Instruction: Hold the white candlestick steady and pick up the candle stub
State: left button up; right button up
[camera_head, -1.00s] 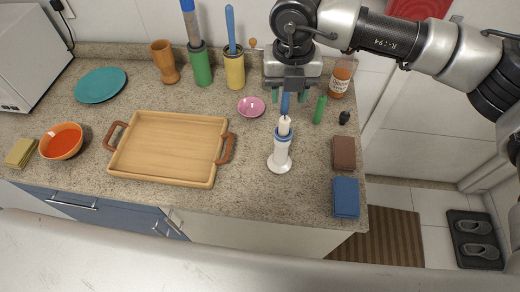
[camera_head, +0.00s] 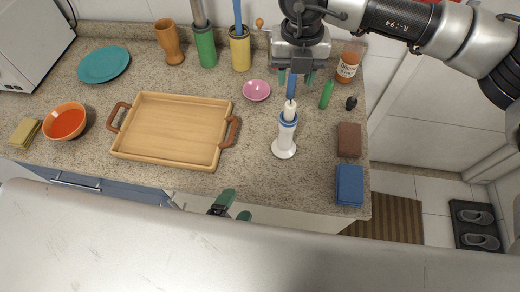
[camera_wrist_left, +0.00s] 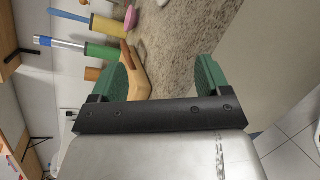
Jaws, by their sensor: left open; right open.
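The white candlestick (camera_head: 285,147) stands upright on the counter, right of the tray, with a blue ring near its top. The pale candle stub (camera_head: 290,108) sits in its top. A thin blue piece (camera_head: 291,88) rises above the stub; I cannot tell whether it is joined to it. My right gripper (camera_head: 296,78) is open above the candlestick, its green fingers on either side of the blue piece. My left gripper (camera_head: 233,209) is open and empty at the counter's front edge, left of and nearer than the candlestick. Its spread fingers show in the left wrist view (camera_wrist_left: 163,82).
A wooden tray (camera_head: 165,158) lies left of the candlestick. A pink dish (camera_head: 256,91), a green cylinder (camera_head: 326,94) and a bottle (camera_head: 348,65) are behind it. Brown (camera_head: 349,140) and blue (camera_head: 349,185) blocks lie right. The counter between tray and candlestick is clear.

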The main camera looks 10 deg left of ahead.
pick_arm(q)
notch_tip(320, 180, up, 4)
jog(key=w+a+m+t, duration=0.1)
jog(key=w+m+t, duration=0.1)
jog(key=m+h, duration=0.5)
jog(key=m, duration=1.7)
send_near(282, 128)
jog(key=r, duration=0.1)
jog(key=w+d+m, duration=0.1)
jog(key=w+d, duration=0.1)
jog(key=w, duration=0.1)
jog(key=w+d+m, duration=0.1)
jog(key=w+d, duration=0.1)
jog(key=w, duration=0.2)
jog(key=w+d+m, duration=0.1)
jog(key=w+d, duration=0.1)
jog(key=w, duration=0.1)
jog(key=shift+w+g, duration=0.35)
jog(key=shift+g, duration=0.05)
jog(key=shift+c, duration=0.4)
